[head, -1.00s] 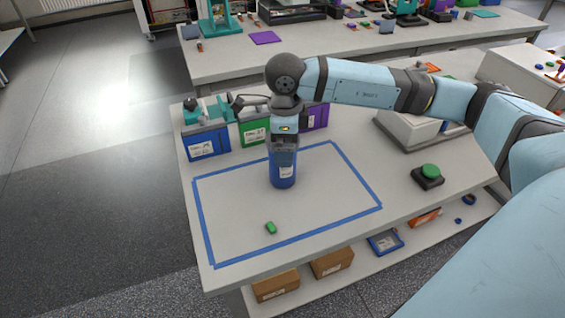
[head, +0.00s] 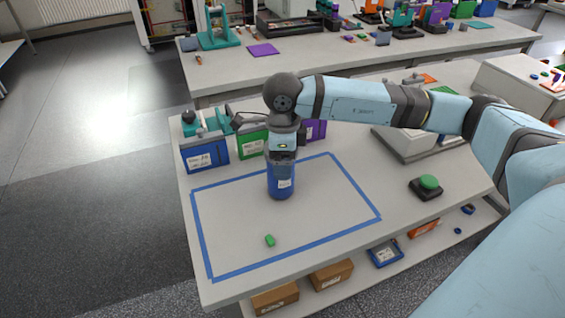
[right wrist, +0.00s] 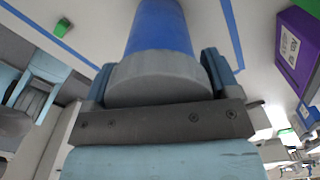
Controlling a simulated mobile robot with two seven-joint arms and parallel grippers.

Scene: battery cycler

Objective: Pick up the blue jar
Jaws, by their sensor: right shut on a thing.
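The blue jar (head: 281,184) stands upright inside the blue taped rectangle on the table, with a white label on its front. My right gripper (head: 283,160) comes down on it from above and is shut around its top. In the right wrist view, the jar's grey lid (right wrist: 158,78) sits between the two fingers of the gripper (right wrist: 160,80), with the blue body (right wrist: 160,28) beyond it. I cannot tell whether the jar's base touches the table. My left gripper is not in view.
A small green piece (head: 270,240) lies in front of the jar inside the tape (head: 330,232). Blue (head: 205,153), green (head: 252,143) and purple (head: 314,130) bins stand behind. A green button on a black base (head: 427,187) is at right. The taped area is otherwise clear.

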